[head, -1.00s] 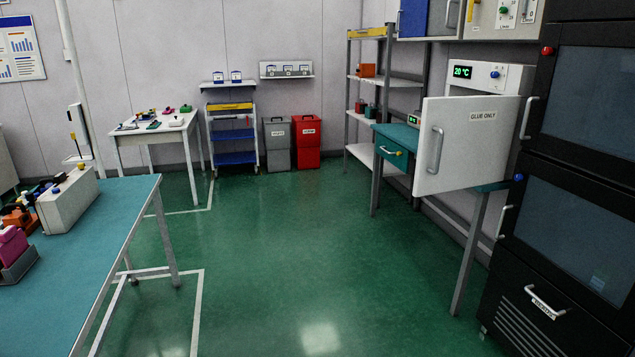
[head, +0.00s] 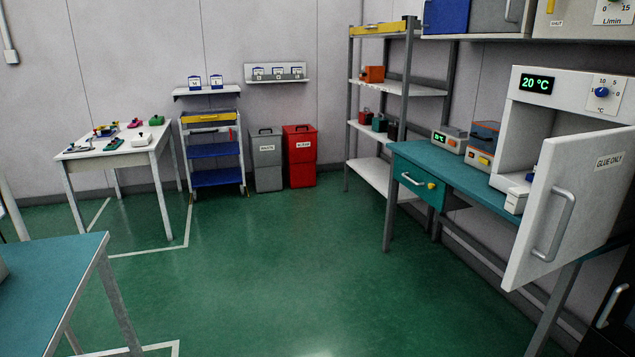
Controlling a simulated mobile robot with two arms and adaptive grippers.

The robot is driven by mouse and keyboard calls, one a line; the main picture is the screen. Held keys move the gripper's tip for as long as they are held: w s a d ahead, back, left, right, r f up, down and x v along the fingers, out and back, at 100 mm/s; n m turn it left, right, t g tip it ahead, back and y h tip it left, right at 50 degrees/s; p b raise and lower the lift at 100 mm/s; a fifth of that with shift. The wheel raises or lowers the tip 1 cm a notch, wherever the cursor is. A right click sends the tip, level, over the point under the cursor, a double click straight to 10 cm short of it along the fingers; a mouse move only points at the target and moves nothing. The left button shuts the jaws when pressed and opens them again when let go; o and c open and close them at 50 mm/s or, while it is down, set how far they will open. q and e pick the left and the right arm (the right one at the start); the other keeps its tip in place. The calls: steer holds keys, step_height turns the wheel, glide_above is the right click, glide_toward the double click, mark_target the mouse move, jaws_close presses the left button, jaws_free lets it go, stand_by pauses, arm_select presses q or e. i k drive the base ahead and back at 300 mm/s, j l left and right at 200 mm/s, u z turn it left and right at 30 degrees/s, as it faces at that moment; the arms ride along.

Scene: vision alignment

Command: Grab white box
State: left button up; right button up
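Neither of my grippers shows in the head view. Several small white boxes with blue markings are in sight; I cannot tell which one the task means. Two white boxes (head: 195,83) stand on a small shelf above the cart at the back. More white boxes (head: 259,74) stand in a row on the wall shelf to their right. A small white object (head: 516,201) sits on the teal bench at the oven's front left corner. The white oven (head: 545,112) has its door (head: 577,205) swung open towards me, and the door hides part of its inside.
A teal table (head: 45,268) is at the lower left and a white table (head: 118,150) with small coloured items is behind it. Grey (head: 267,160) and red (head: 300,157) bins stand at the back. The green floor between is clear.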

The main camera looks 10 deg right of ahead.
mark_target(517, 197)
steer(key=i+l+z, duration=0.2)
steer(key=i, duration=0.35)
steer(key=i+j+z, duration=0.1)
steer(key=i+z, duration=0.15)
steer(key=i, duration=0.25)
steer(key=i+j+z, duration=0.2)
steer(key=i, duration=0.35)
steer(key=i+j+z, duration=0.2)
steer(key=i, duration=0.3)
steer(key=l, duration=0.1)
